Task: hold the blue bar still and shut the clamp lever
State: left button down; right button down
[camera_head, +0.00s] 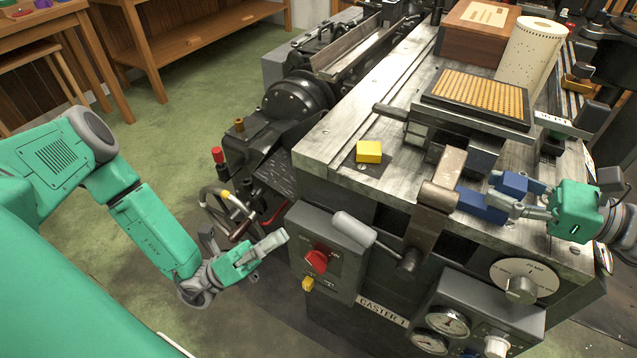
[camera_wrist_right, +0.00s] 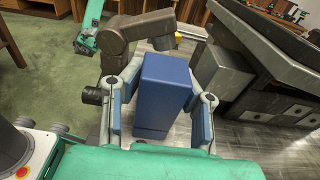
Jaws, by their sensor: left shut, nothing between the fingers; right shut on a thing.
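The blue bar (camera_head: 478,205) lies on the machine top at the right, with a raised block at its near end. My right gripper (camera_head: 507,197) is shut on this block; the right wrist view shows a finger on each side of the blue bar (camera_wrist_right: 163,85). The bar's far end meets the brownish metal clamp (camera_head: 441,195), which also shows in the right wrist view (camera_wrist_right: 132,30). The clamp lever (camera_head: 354,229) has a light grey grip pointing up and left from a dark pivot on the front face. My left gripper (camera_head: 268,247) is shut and empty, left of the lever and apart from it.
A control box with a red knob (camera_head: 317,261) sits between my left gripper and the lever. A yellow block (camera_head: 369,151) rests on the machine top. A framed tray of brass-coloured type (camera_head: 475,98) stands behind the clamp. Gauges (camera_head: 446,322) are below right.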

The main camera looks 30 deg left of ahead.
pick_arm(q)
jog(key=s+d+r+m+g+y, duration=0.1)
jog(key=s+d+r+m+g, duration=0.25)
jog(key=m+g, duration=0.5)
jog(key=s+d+r+m+g+y, duration=0.15)
jog(key=d+m+g, duration=0.35)
jog(key=g, duration=0.7)
jog(key=s+d+r+m+g, duration=0.3)
jog(key=d+m+g, duration=0.25)
jog(key=g, duration=0.45)
pick_arm(e)
jog(key=shift+d+f, duration=0.1)
pick_arm(q)
notch_tip(320, 180, up, 9)
jog(key=m+t+y, duration=1.2)
jog(key=m+y, duration=0.3)
jog(key=y, duration=0.5)
send_over(355, 221)
jog(key=w+d, duration=0.3)
jog(key=d, duration=0.1)
jog(key=x, duration=1.3)
jog(key=shift+s+a+f, duration=0.1)
jog(key=shift+a+f, duration=0.05)
jog(key=shift+a, duration=0.15)
